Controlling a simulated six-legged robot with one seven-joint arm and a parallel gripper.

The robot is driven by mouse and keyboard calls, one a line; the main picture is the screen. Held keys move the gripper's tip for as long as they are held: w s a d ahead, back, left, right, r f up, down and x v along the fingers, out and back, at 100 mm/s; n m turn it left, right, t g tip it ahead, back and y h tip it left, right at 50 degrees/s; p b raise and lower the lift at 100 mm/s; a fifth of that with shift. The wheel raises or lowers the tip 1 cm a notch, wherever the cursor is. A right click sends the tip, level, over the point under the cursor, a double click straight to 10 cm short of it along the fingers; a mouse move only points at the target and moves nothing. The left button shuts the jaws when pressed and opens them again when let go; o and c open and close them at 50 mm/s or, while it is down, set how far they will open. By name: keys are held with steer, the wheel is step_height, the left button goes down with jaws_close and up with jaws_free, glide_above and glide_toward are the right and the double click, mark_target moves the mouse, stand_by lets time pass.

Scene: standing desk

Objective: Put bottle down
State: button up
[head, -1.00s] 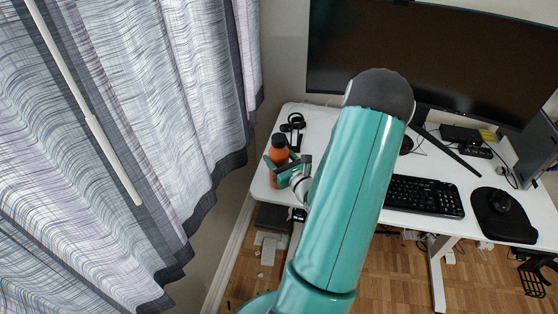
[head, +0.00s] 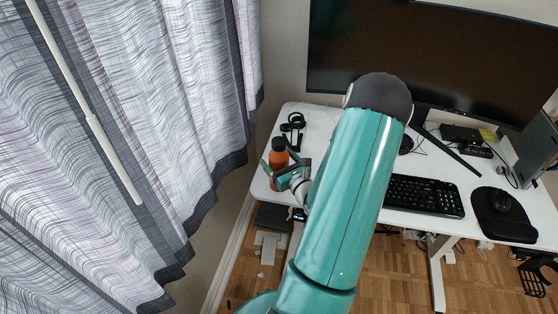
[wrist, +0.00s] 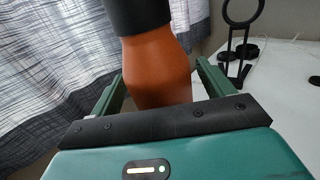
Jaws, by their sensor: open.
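An orange bottle with a dark cap (head: 279,155) stands upright at the left end of the white desk (head: 330,122). In the wrist view the orange bottle (wrist: 157,65) rises between the two green fingers, its base hidden behind the gripper body. My gripper (head: 282,172) is open around the lower part of the bottle. In the wrist view my gripper (wrist: 160,85) shows a gap between the right finger and the bottle; on the left the finger is close to it, and I cannot tell if they touch.
A black stand with a ring (head: 293,125) is behind the bottle. A keyboard (head: 424,196), a mouse (head: 501,201) on a black pad and a large monitor (head: 430,55) are to the right. A grey curtain (head: 150,120) hangs on the left, near the desk's left edge.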

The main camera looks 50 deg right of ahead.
steer(key=v, duration=1.2)
